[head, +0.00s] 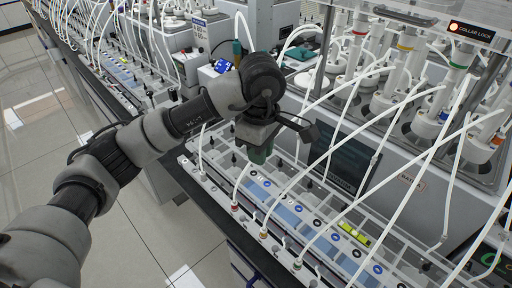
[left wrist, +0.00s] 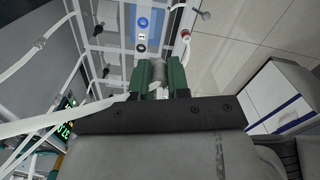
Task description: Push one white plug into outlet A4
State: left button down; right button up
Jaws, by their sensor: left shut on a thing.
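My left gripper (head: 259,152) points down above the long clear-topped rack, with its green fingertips close together. In the left wrist view the green fingers (left wrist: 160,78) are shut on a pale grey-white ribbed cylinder (left wrist: 158,71), which looks like the white plug. Its lower end is hidden. The row of outlets runs along the rack's front edge, with a red-ringed fitting (head: 235,207) and an orange-ringed fitting (head: 264,234) carrying white tubes. The red-ringed fitting also shows right of the fingers in the left wrist view (left wrist: 185,35). I cannot read which outlet is A4. My right gripper is out of view.
White tubes arch over the rack and cross near the gripper. Reactor bottles (head: 391,92) stand behind it at right. A yellow-green level vial (head: 353,235) lies on the rack. Dark stoppers (left wrist: 97,30) stand near the fingers. The tiled floor (head: 40,110) at left is clear.

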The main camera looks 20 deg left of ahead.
pick_arm(q)
jog(key=s+d+b, duration=0.1)
jog(key=s+d, duration=0.3)
jog(key=d, duration=0.6)
jog(key=b, duration=0.2)
send_over(355, 256)
jog(key=shift+w+d, duration=0.2)
jog(key=shift+w, duration=0.1)
dwell(0.6)
jog(key=shift+f+b, duration=4.2)
jog(key=shift+f, duration=0.15)
jog(key=shift+f+b, duration=0.4)
jog(key=shift+b, duration=0.5)
jog(key=shift+f+b, duration=0.5)
jog(key=shift+b, duration=0.05)
